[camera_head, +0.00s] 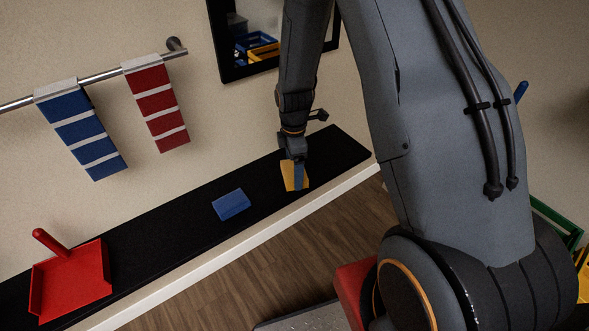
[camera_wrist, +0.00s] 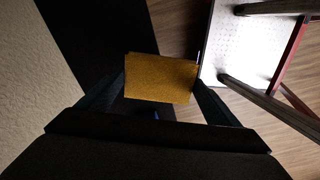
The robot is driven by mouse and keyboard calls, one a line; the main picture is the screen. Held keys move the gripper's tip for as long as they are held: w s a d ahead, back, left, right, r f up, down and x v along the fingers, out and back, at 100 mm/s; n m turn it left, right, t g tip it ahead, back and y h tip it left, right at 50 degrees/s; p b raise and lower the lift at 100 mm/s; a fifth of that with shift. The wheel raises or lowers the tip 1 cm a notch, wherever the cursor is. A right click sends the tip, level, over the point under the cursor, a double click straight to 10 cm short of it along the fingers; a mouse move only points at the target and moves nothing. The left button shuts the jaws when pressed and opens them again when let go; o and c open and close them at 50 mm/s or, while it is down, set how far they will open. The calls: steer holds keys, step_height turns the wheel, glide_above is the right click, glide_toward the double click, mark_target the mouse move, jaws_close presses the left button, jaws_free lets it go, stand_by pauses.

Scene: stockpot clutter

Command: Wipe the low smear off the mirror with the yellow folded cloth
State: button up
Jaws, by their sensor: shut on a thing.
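The yellow folded cloth (camera_head: 291,176) is at my gripper's tips, over the right part of the black shelf. It also shows in the wrist view (camera_wrist: 160,78), between the two fingers. My gripper (camera_head: 296,170) points down and is shut on the cloth. I cannot tell whether the cloth touches the shelf. The black-framed mirror (camera_head: 240,72) hangs on the wall above the shelf, partly hidden by my arm. Its glass reflects blue and yellow things. No smear can be made out on the part that shows.
A blue folded cloth (camera_head: 231,205) and a red dustpan (camera_head: 70,281) lie on the black shelf (camera_head: 165,226). Blue-striped (camera_head: 82,130) and red-striped (camera_head: 157,105) towels hang from a rail (camera_head: 103,74). The shelf between the blue cloth and the dustpan is clear.

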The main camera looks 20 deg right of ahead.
steer(key=o, duration=0.5)
steer(key=c, duration=0.3)
